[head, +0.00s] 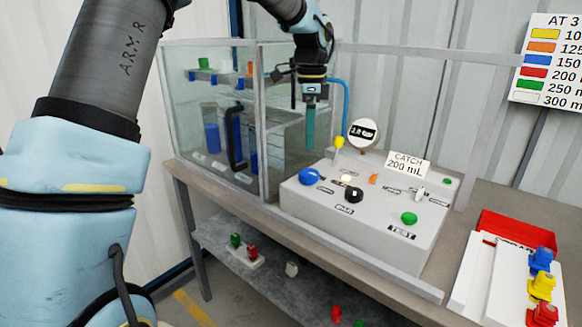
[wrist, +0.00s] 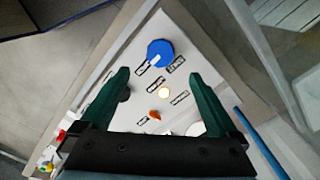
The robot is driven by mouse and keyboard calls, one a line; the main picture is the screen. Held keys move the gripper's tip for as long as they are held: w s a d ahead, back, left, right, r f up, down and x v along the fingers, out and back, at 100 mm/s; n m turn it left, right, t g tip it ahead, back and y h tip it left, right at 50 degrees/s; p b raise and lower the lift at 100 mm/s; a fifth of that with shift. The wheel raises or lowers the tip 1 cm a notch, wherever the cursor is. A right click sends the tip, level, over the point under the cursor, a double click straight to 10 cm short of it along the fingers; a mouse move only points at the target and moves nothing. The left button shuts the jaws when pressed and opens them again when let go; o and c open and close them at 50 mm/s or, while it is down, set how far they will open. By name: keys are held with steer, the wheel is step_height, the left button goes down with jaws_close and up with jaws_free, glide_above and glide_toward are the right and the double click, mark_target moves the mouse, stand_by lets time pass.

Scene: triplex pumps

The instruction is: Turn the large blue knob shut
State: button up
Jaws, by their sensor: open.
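The large blue knob (head: 309,176) sits at the left end of the white panel box (head: 375,235) on the bench. In the wrist view the blue knob (wrist: 160,52) is a round disc with a white pointer mark, ahead of the fingertips. My gripper (head: 310,125) hangs pointing down above the panel's back left part. In the wrist view my gripper (wrist: 158,75) shows two green fingers spread wide with nothing between them. The knob lies beyond the tips, and the fingers do not touch it.
The panel also carries a black knob (head: 354,195), a green knob (head: 409,218), a yellow-topped lever (head: 339,142), an orange knob (head: 374,179) and a gauge (head: 363,133). A glass cabinet (head: 205,110) stands close at left.

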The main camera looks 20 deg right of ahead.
mark_target(308, 172)
step_height(308, 172, down, 11)
steer(key=shift+r+p, duration=0.2)
steer(key=shift+p, duration=1)
steer(key=shift+c, duration=0.3)
steer(key=c, duration=1.3)
